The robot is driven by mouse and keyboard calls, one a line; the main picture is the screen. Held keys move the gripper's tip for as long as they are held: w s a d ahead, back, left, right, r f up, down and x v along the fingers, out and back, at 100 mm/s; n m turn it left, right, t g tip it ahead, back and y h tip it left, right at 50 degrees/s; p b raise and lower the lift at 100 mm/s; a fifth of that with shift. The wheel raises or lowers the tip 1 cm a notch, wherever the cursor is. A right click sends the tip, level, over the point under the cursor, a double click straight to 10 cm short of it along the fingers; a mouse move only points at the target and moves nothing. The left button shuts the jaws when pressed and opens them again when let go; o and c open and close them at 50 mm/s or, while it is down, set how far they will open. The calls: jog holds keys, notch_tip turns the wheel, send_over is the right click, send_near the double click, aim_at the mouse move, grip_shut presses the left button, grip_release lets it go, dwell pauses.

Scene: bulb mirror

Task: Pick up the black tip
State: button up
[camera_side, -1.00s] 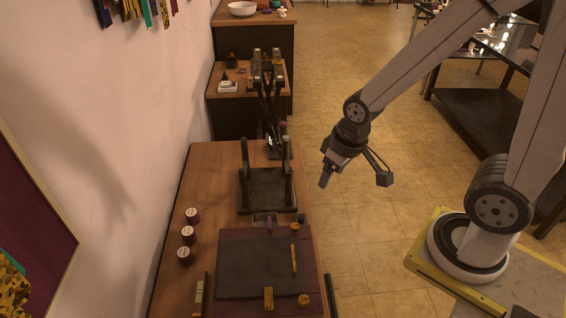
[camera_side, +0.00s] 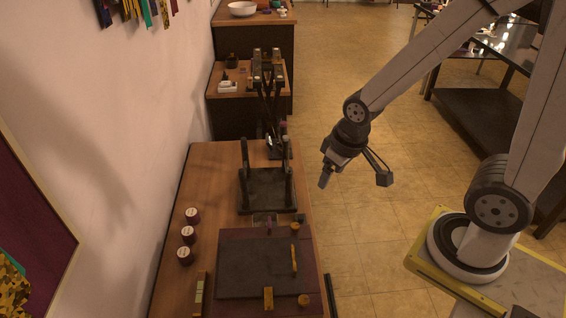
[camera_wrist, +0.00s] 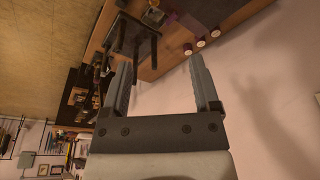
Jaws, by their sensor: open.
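I cannot make out a black tip for certain in either view. Small items (camera_side: 268,222) lie on the wooden table between the dark mat and the black stand, too small to tell apart. My gripper (camera_side: 325,178) hangs in the air to the right of the table, well above the floor and apart from everything. In the wrist view my gripper (camera_wrist: 161,62) has its two fingers spread with nothing between them.
A dark mat (camera_side: 240,270) with yellowish blocks lies on the table (camera_side: 210,165). A black stand (camera_side: 266,190) with uprights is behind it. Several round jars (camera_side: 188,235) stand at the left near the wall. The floor (camera_side: 360,240) right of the table is clear.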

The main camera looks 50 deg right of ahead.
jog(key=t, duration=0.8)
send_over(302, 217)
notch_tip(302, 217, down, 30)
jog(key=s+f+t, duration=0.3)
jog(key=s+f, duration=0.4)
jog(key=f, duration=0.3)
jog(key=shift+s+f, duration=0.2)
jog(key=shift+s, duration=0.2)
jog(key=shift+a, duration=0.1)
jog(key=shift+x, duration=1.35)
